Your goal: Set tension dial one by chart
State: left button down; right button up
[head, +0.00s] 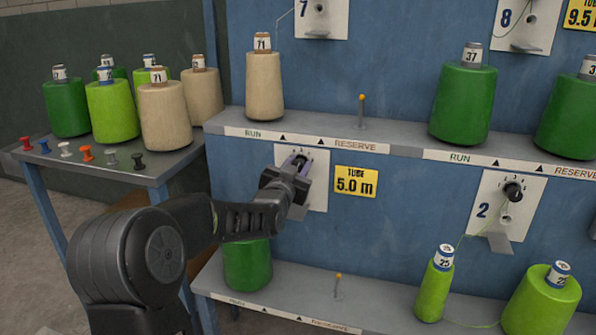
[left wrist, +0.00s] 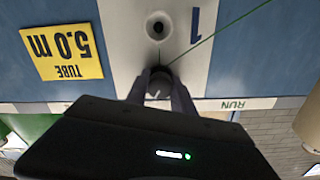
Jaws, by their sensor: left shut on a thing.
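Tension dial one sits on a white plate (head: 317,190) on the blue panel, below the upper shelf. The left wrist view shows that plate (left wrist: 187,28) upside down, with a blue 1, a dark round hole and a green thread. My left gripper (head: 298,165) reaches the plate from the left and is shut on the dial's knob. In the left wrist view the knob (left wrist: 159,88) shows grey between the fingertips. The fingers cover most of it, so its setting cannot be read. My right gripper is out of view.
A yellow sign (head: 356,182) reading "TUBE 5.0 m" is right of the plate. Dial two (head: 513,190) is farther right. A tan cone (head: 264,86) and green cones (head: 464,102) stand on the upper shelf (head: 400,140). A side table (head: 150,172) holds several cones and coloured pegs.

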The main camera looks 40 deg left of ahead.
pick_arm(q)
jog(key=n+b, duration=0.1)
jog(key=n, duration=0.1)
jog(key=n+b, duration=0.1)
jog(key=b, duration=0.1)
jog(key=shift+f+n, duration=0.2)
jog(key=shift+n, duration=0.2)
jog(key=shift+r+n+b, duration=0.15)
jog(key=shift+n+b, duration=0.85)
jog(key=c, duration=1.1)
grip_release()
jog(key=shift+s, duration=0.1)
jog(key=p+v, duration=0.1)
jog(key=v, duration=0.6)
jog(key=shift+s+d, duration=0.1)
jog(key=shift+s, duration=0.2)
